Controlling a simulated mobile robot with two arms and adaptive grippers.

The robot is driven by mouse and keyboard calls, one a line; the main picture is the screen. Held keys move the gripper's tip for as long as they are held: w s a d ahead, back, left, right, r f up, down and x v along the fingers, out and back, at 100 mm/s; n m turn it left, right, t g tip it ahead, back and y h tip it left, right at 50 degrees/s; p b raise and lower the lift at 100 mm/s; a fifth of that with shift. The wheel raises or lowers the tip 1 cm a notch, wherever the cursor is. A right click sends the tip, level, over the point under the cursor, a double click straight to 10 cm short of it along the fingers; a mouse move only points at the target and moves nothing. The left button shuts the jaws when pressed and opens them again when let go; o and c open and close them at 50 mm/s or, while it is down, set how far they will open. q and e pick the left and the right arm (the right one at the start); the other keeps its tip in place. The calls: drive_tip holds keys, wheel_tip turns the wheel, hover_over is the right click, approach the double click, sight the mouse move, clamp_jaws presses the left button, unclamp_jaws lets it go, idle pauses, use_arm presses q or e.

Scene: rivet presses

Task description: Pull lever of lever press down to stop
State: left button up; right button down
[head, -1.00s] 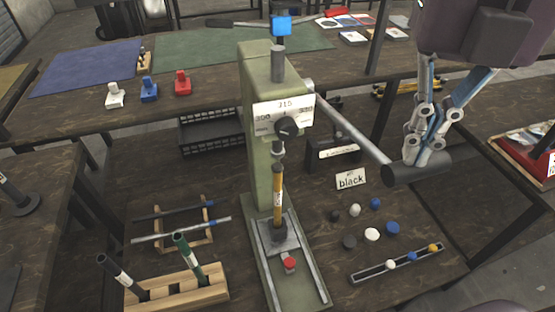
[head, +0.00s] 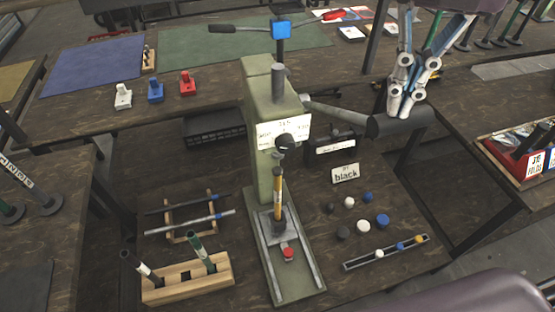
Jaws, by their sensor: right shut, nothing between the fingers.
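The green lever press (head: 268,185) stands on the dark wooden table with a dial and label on its front. Its lever (head: 340,111) is a grey rod reaching out to the right, sloping slightly down to a thick dark handle (head: 402,124). My right gripper (head: 400,108) comes in from the top right. Its fingers are shut and empty, with the tips just above or touching the top of the handle; I cannot tell whether they make contact. A yellow-and-black tool (head: 278,192) stands upright under the press ram. My left gripper is not in view.

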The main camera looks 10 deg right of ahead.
drive_tip(key=shift+w+r, duration=0.2)
drive_tip(key=shift+r, duration=0.25)
wheel_tip(320, 180, up, 5)
drive_tip(key=p, duration=0.4)
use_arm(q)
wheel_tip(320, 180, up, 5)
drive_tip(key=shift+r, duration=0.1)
use_arm(e)
drive_tip(key=shift+f, duration=0.1)
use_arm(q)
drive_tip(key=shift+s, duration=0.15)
use_arm(e)
drive_tip(key=shift+s, duration=0.1)
